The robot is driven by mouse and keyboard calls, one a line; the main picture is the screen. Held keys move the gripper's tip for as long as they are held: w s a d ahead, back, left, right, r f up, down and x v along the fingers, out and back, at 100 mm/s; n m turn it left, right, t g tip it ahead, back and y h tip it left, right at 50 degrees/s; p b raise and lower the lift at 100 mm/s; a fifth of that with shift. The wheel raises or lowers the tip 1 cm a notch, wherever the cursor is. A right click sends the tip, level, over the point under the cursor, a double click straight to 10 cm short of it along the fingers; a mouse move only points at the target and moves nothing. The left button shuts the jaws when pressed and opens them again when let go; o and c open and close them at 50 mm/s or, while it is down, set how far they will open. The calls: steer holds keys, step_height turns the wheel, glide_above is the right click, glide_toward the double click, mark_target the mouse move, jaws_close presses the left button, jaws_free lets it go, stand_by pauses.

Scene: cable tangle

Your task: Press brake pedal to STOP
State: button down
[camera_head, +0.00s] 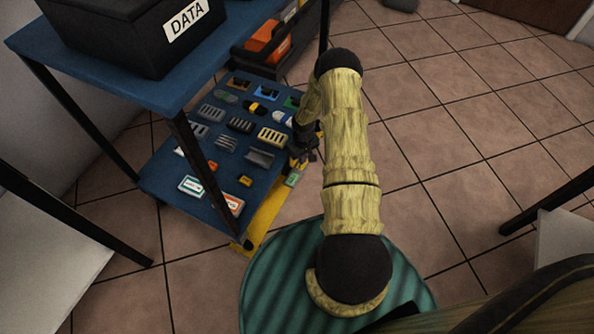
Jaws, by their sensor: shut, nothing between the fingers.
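A blue cart (170,170) stands at the left with a lower shelf of small parts. Two small signs lie at its front: a green-bordered one (191,185) and an orange-bordered one (233,204); their lettering is too small to read. A yellow bar (264,212) runs along the cart's right edge, with a small green piece (292,179) near its upper end. I cannot tell which part is the brake pedal. My gripper (308,158) is shut and empty beside the shelf's right edge, just above the green piece. My arm partly hides it.
A black DATA box (140,32) sits on the cart's upper shelf, and a dark bin with orange items (268,40) stands behind. Dark table legs (548,205) stand at the right. Tiled floor (440,130) is clear right of my arm.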

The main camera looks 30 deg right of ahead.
step_height(320, 180, up, 6)
steer(key=p, duration=0.4)
stand_by(0.4)
stand_by(0.5)
